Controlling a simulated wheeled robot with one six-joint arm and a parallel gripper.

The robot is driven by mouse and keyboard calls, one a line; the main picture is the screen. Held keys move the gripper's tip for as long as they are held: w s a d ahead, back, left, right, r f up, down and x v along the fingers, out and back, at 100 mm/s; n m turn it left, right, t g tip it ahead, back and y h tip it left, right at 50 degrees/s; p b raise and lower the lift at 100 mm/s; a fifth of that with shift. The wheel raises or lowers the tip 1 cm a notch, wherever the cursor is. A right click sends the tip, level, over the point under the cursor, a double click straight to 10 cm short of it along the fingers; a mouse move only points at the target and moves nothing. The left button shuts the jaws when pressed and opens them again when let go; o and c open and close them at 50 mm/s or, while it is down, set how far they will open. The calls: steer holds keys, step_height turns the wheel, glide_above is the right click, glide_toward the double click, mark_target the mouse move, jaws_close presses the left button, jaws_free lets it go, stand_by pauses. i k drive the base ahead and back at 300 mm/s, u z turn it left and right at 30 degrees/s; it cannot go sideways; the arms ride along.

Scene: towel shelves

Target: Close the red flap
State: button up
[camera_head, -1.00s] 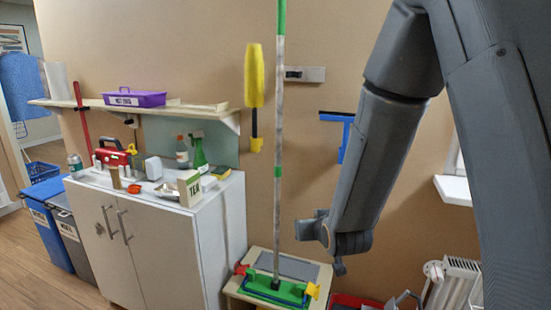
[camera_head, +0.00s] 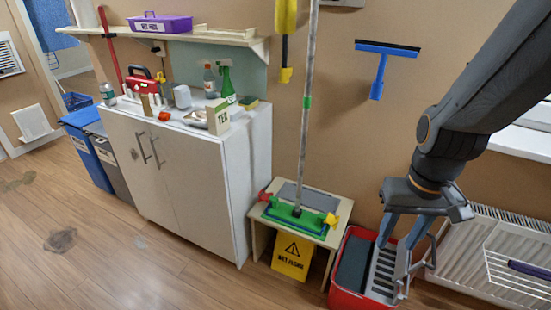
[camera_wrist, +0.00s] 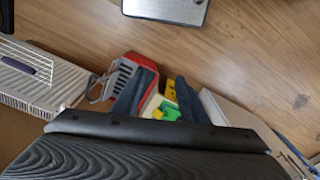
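The red flap (camera_head: 264,195) sticks up at the left end of the green mop plate (camera_head: 296,216), which lies on a small wooden stand with the pole (camera_head: 305,120) rising from it. A yellow flap (camera_head: 331,220) sticks up at the plate's right end. My gripper (camera_head: 397,243) is open and empty, pointing down over the red bucket, right of the stand and apart from the flap. In the wrist view its two dark fingers (camera_wrist: 162,78) are spread, with part of the green plate (camera_wrist: 169,111) near them. I cannot make out the red flap there.
The red bucket (camera_head: 350,299) with a grey wringer stands right of the stand. A yellow wet-floor sign (camera_head: 293,257) is under the stand. A white cabinet (camera_head: 190,185) is to the left and a radiator (camera_head: 470,260) to the right. The floor in front is clear.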

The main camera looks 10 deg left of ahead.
mark_target(265, 197)
steer(key=z, duration=0.05)
steer(key=k, duration=0.6)
steer(key=u, duration=0.85)
steer(key=i, duration=1.4)
steer(key=z, duration=0.8)
